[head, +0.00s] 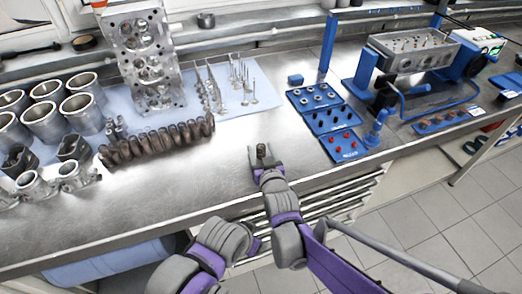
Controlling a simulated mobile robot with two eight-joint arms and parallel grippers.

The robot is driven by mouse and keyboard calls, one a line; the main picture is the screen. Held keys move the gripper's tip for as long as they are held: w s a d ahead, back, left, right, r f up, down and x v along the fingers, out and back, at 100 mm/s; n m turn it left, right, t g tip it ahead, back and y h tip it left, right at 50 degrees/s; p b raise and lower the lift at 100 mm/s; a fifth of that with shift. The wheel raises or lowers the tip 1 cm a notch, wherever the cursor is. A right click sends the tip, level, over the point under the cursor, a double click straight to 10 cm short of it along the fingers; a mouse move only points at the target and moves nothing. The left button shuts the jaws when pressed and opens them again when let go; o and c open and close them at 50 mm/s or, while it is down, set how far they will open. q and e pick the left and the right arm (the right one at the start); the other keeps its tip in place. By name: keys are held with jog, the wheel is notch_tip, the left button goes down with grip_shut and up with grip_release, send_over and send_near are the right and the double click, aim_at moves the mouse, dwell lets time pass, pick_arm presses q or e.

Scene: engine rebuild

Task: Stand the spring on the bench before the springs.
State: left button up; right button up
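A row of dark brown coil springs (155,139) stands on the bench (215,185) in the head view, left of centre, close together. My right gripper (262,156) is over the front part of the bench, to the right of the row and apart from it. A single small brown spring (261,150) shows between its two fingers, and the gripper looks shut on it. The spring looks upright. Whether its lower end touches the bench is hidden by the gripper. My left gripper does not show clearly; only a grey and purple arm part appears at the bottom.
Metal cylinders (76,113) stand at the left, with a cylinder head (148,65) and upright valves (240,78) behind. A blue tray (323,122) of small parts lies at the right. The bench is bare between the row and my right gripper.

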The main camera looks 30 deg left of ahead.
jog(key=shift+r, duration=0.15)
jog(key=v, duration=1.2)
jog(key=d+f+m+g+h, duration=0.1)
jog(key=d+f+m+h, duration=0.15)
jog(key=d, duration=0.85)
jog(key=d+f+m+g+h, duration=0.15)
jog(key=d+h, duration=0.25)
jog(key=d, duration=0.8)
jog(key=s+d+f+m+g+h, duration=0.2)
jog(key=s+d, duration=0.5)
jog(key=s+d+f+m+g+h, duration=0.2)
jog(key=s+d, duration=0.4)
jog(key=d, duration=0.1)
jog(key=shift+s+d, duration=0.4)
